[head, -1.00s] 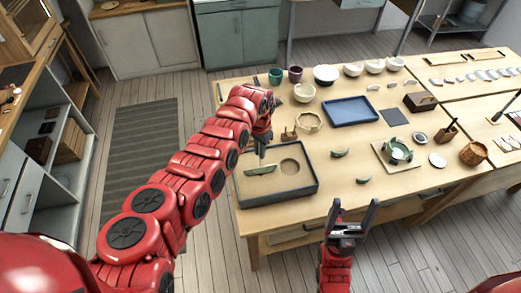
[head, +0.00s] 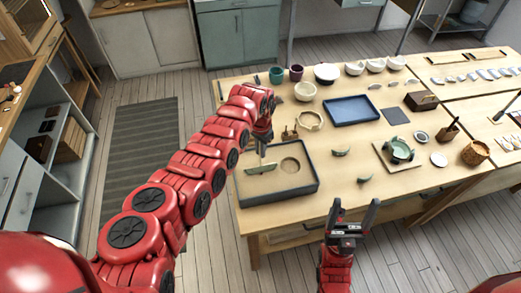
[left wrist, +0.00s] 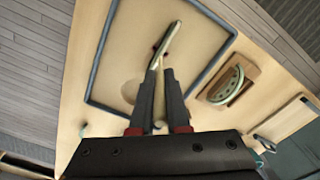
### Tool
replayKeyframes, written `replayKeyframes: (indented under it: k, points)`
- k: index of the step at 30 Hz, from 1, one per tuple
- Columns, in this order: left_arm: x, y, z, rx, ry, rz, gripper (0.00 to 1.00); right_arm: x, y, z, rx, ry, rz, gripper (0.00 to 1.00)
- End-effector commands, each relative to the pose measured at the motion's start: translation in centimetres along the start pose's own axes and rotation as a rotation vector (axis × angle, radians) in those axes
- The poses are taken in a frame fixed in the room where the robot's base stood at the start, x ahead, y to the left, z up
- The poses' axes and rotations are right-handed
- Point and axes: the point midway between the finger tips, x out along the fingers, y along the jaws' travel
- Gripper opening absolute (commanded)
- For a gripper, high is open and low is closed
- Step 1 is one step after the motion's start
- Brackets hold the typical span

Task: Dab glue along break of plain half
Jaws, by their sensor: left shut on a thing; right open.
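A pale green half (head: 261,169) stands on edge in the sand of the dark-rimmed tray (head: 278,199). Its thin edge also shows in the left wrist view (left wrist: 166,44). My left gripper (head: 263,151) is over the tray, just above the half. In the left wrist view its fingers (left wrist: 160,100) are shut on a slim pale stick (left wrist: 160,115); its tip is hard to make out, and I cannot tell if it touches the half. My right gripper (head: 355,205) is open and empty, in front of the table's front edge.
A round hollow (head: 290,165) lies in the sand right of the half. Two green shards (head: 341,153) (head: 365,179) lie right of the tray. A blue tray (head: 351,110) and several bowls stand behind.

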Motion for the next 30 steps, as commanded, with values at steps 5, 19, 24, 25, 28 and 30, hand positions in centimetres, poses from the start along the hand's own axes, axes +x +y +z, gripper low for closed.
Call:
replayKeyframes:
  k: [5, 19, 24, 25, 28, 30]
  points:
    - [0.2, 0.0, 0.0, 0.0, 0.0, 0.0, 0.0, -0.2, 0.0, 0.0, 0.0, 0.0, 0.0, 0.76]
    - [-0.2, 0.0, 0.0, 0.0, -0.001, 0.0, 0.0, 0.1, 0.0, 0.0, 0.0, 0.0, 0.0, 0.76]
    - [-0.4, -0.1, 0.2, 0.0, -0.001, 0.001, 0.0, 0.5, 0.0, -0.1, 0.0, 0.0, 0.0, 0.76]
    - [-0.4, -0.1, 0.3, 0.0, -0.001, 0.001, 0.0, 0.6, 0.0, -0.1, 0.0, 0.0, 0.0, 0.76]
    - [-0.6, -0.4, 0.6, -0.001, -0.001, 0.001, 0.0, 1.2, 0.1, -0.2, 0.0, 0.0, 0.0, 0.76]
    - [-0.7, -0.6, 0.8, -0.001, -0.001, 0.001, 0.0, 1.6, 0.1, -0.3, 0.0, 0.0, 0.0, 0.76]
